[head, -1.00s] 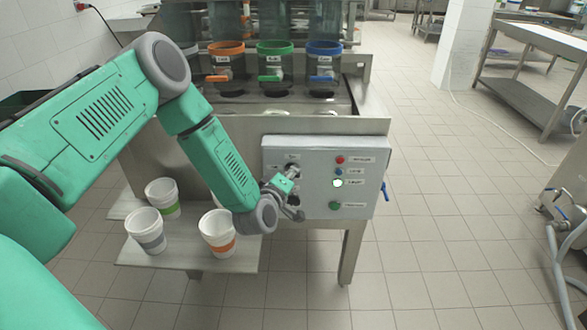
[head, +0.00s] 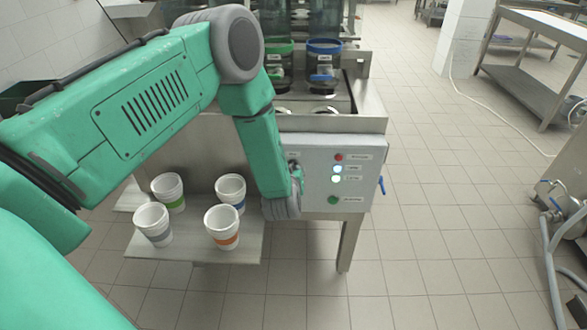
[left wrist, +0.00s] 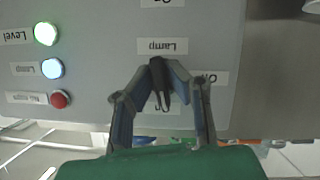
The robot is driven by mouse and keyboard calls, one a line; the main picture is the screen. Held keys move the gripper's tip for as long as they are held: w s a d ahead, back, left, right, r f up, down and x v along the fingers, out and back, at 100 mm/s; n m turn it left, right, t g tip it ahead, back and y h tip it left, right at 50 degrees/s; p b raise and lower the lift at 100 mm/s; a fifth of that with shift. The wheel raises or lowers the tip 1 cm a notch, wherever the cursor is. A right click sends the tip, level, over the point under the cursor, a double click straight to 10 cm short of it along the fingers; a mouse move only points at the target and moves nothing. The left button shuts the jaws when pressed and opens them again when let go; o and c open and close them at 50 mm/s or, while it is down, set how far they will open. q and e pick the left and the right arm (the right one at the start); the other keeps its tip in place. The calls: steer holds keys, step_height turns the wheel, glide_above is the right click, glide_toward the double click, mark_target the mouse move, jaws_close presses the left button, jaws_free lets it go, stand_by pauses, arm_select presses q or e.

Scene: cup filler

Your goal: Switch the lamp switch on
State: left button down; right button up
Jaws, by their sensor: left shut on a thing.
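The grey control panel (head: 318,200) stands on the front of the filling machine. In the left wrist view the label "Lamp" (left wrist: 162,46) is above the dark lamp switch (left wrist: 157,72). My left gripper (left wrist: 160,88) has its fingers closed around this switch; in the head view the gripper (head: 297,180) is mostly hidden behind my arm. The lamp light (left wrist: 52,68) glows blue-white, and the level light (left wrist: 46,33) beside it glows greenish white. The red light (left wrist: 60,99) looks unlit. My right gripper is not in view.
Several white cups, such as the orange-banded one (head: 222,226), stand on a steel shelf (head: 190,250) left of the panel. Green (head: 279,50) and blue (head: 324,48) dispensers are above. A blue handle (head: 381,186) sticks out on the panel's right.

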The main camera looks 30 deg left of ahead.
arm_select(q)
steer(key=shift+w+r+m+g+y, duration=0.15)
steer(key=shift+r+m+g+y, duration=0.2)
steer(key=shift+m, duration=0.35)
steer(key=shift+a, duration=0.1)
steer(key=c, duration=1.6)
jaws_free()
steer(key=shift+f, duration=0.2)
steer(key=shift+d, duration=0.2)
steer(key=v, duration=1.1)
steer(key=shift+s+d, duration=0.2)
steer(key=shift+s, duration=0.15)
